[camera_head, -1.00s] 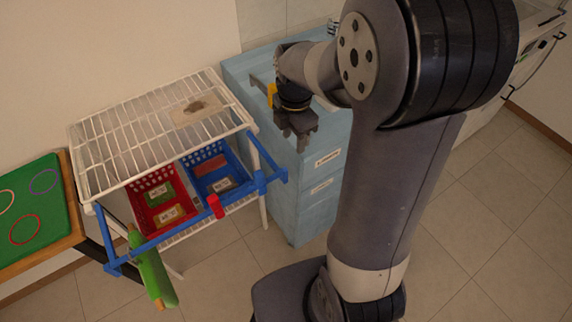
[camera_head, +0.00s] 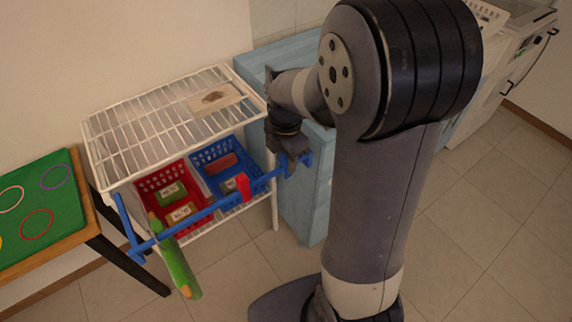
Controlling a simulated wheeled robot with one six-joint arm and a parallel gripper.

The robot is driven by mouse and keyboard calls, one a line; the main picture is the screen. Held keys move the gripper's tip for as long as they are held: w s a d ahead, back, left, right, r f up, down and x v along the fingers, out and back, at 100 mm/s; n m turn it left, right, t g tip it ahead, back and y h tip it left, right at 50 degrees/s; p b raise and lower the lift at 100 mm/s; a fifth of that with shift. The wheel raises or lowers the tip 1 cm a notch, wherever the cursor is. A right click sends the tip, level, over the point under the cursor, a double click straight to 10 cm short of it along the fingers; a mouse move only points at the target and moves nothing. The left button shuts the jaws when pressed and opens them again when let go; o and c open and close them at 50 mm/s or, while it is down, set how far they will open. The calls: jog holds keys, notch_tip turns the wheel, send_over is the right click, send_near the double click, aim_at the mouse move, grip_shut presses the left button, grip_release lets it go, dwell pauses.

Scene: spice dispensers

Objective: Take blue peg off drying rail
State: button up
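A blue drying rail (camera_head: 205,212) runs along the front of a white wire rack. A small blue piece (camera_head: 283,166), which looks like the blue peg, is at the rail's right end; it is hard to tell apart from the same-coloured rail. My gripper (camera_head: 289,148) points down right at that end, just above or around the blue piece. Whether it touches the piece, and how far its fingers are apart, I cannot tell. A red peg (camera_head: 244,184) sits on the rail to the left. A long green item (camera_head: 178,265) hangs near the left end.
The white wire rack (camera_head: 125,115) holds a red basket (camera_head: 150,184) and a blue basket (camera_head: 204,155) under its top. A blue cabinet (camera_head: 307,200) stands close behind the gripper. A green board (camera_head: 40,205) on a wooden table is at the left. The floor in front is clear.

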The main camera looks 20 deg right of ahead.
jog(key=c, duration=0.4)
jog(key=shift+r+p, duration=2.95)
jog(key=shift+r, duration=0.55)
